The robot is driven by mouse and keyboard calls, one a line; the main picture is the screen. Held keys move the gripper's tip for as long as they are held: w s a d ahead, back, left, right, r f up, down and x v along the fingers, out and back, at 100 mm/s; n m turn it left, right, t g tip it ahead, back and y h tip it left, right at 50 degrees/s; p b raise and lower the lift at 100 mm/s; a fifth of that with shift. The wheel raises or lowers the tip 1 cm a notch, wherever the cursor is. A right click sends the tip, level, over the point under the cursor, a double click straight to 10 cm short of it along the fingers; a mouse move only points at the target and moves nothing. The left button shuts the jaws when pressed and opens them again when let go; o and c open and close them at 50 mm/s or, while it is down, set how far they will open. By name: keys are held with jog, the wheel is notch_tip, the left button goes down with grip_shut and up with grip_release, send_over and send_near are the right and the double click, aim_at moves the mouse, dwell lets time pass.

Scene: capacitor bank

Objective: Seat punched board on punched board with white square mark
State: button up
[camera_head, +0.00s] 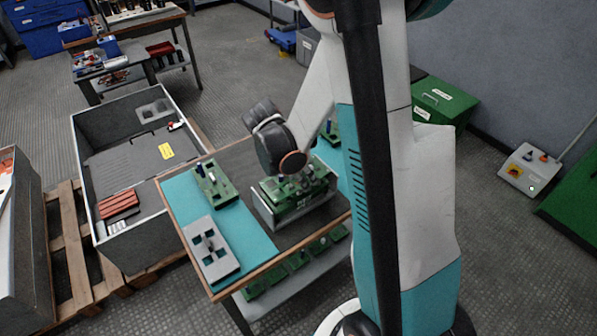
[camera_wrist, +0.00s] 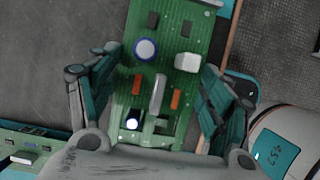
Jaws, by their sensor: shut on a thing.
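My gripper (camera_wrist: 160,65) has its fingers at the two long edges of a green board (camera_wrist: 176,20) and is shut on it. That board carries a round blue-and-white part, a white block, orange parts and a grey upright piece, with dark openings near its lower end. In the head view my gripper (camera_head: 298,181) is low over a grey open box (camera_head: 262,212) with green boards in it; the arm hides part of this. Another green board (camera_head: 222,192) with a blue part lies on the teal mat. I cannot tell which board bears the white square mark.
A grey plate with square holes (camera_head: 221,264) lies on the teal mat (camera_head: 250,232), near the table's left edge. Another green board (camera_head: 331,134) stands behind the arm. Several boards lie on the lower shelf (camera_head: 275,294). A large grey crate (camera_head: 120,225) stands left of the table.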

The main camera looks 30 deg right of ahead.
jog(key=shift+f+b, duration=1.2)
jog(key=shift+f, duration=0.05)
dwell(1.2)
jog(key=o, duration=1.2)
jog(key=shift+r, duration=0.1)
jog(key=v, duration=1.2)
jog(key=shift+s+a+r+m+t+y, duration=0.75)
jog(key=shift+s+a+r+m+t, duration=0.6)
jog(key=shift+s+m, duration=1.25)
jog(key=shift+s+a+r+m+t+y, duration=0.9)
jog(key=shift+s+a+r+m, duration=0.85)
jog(key=shift+m, duration=1.8)
jog(key=shift+s+a+r+m+t+y, duration=0.65)
jog(key=shift+s+a+r+m+t, duration=0.95)
jog(key=shift+m, duration=1.45)
